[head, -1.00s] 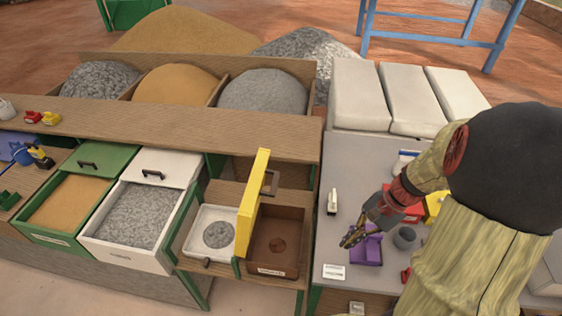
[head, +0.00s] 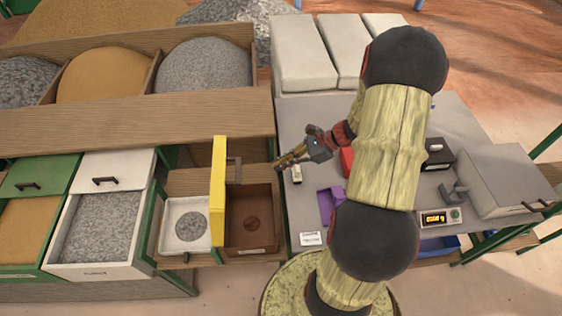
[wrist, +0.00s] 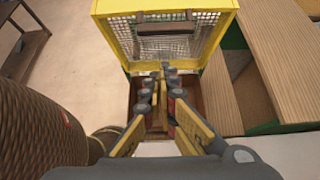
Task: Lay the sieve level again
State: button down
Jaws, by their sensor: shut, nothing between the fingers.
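The sieve (head: 219,190) has a yellow frame and stands up on edge between a white tray (head: 170,245) and a brown box (head: 268,240). In the wrist view, the sieve's yellow frame (wrist: 101,35) and wire mesh face me, with a dark bar across its upper part. My gripper (head: 278,164) is shut and empty, to the right of the sieve and above the back of the brown box. In the wrist view, my gripper (wrist: 166,72) points toward the sieve's lower edge, and I see no clear contact.
A wooden shelf (head: 130,124) runs behind the sieve. White and green drawers of gravel and sand are at left.

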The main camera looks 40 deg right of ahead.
jog(key=w+a+f, duration=0.3)
jog(key=w+a, duration=0.2)
jog(key=a, duration=0.2)
jog(key=shift+a+p, duration=0.35)
jog(key=shift+p, duration=0.05)
jog(key=shift+w+r, duration=0.1)
